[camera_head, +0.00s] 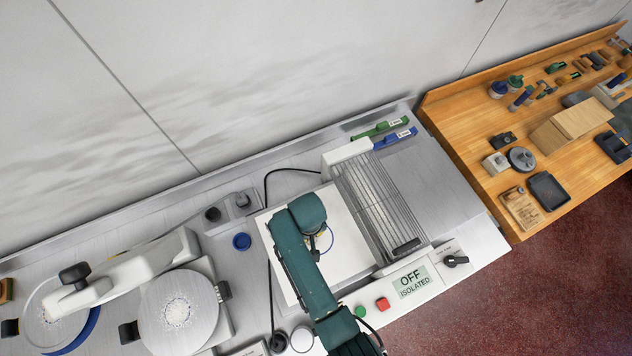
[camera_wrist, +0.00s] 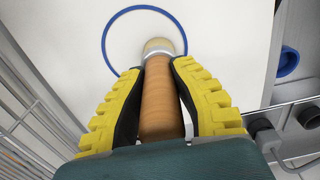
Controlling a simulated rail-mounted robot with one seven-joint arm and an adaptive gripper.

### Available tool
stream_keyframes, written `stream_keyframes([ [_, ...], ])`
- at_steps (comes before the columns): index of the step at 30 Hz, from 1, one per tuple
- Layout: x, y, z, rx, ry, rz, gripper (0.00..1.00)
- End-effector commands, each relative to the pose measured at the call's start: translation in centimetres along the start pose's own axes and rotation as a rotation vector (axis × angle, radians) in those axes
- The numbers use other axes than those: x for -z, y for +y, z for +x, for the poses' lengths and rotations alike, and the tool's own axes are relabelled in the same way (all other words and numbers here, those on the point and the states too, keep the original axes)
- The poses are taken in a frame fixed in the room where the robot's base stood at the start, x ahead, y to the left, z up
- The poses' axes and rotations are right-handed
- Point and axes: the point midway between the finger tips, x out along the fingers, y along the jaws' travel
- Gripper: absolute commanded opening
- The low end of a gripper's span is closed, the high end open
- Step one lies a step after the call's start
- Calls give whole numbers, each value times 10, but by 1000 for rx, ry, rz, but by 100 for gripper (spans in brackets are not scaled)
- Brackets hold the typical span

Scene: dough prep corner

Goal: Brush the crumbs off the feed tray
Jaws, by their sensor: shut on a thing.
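My gripper (camera_wrist: 158,70) is shut on the wooden handle of a brush (camera_wrist: 160,108). The brush's metal collar and pale tip point away from me, over the feed tray. The feed tray (camera_head: 350,262) is a flat white plate in the middle of the head view, left of the wire guard; it also shows in the wrist view (camera_wrist: 220,40). A blue ring (camera_wrist: 107,38) is marked on it, and the brush tip overlaps the ring in the picture. I cannot tell whether the bristles touch the tray. I can make out no crumbs on it. My arm hides part of the tray in the head view.
A wire guard (camera_head: 378,210) stands right of the tray. A panel marked OFF ISOLATED (camera_head: 412,281) lies in front. Left are a blue cap (camera_head: 241,241) and a round plate (camera_head: 190,325) with pale powder. A wooden bench (camera_head: 480,185) with tools is at right.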

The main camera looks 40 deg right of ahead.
Motion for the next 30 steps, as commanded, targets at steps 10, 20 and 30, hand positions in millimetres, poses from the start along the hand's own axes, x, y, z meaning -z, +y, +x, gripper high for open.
stream_keyframes([
  [10,0,11,-29,0,0,-10,0],
  [20,0,10,-54,0,1,-12,0],
  [30,0,10,-80,0,0,-13,0],
])
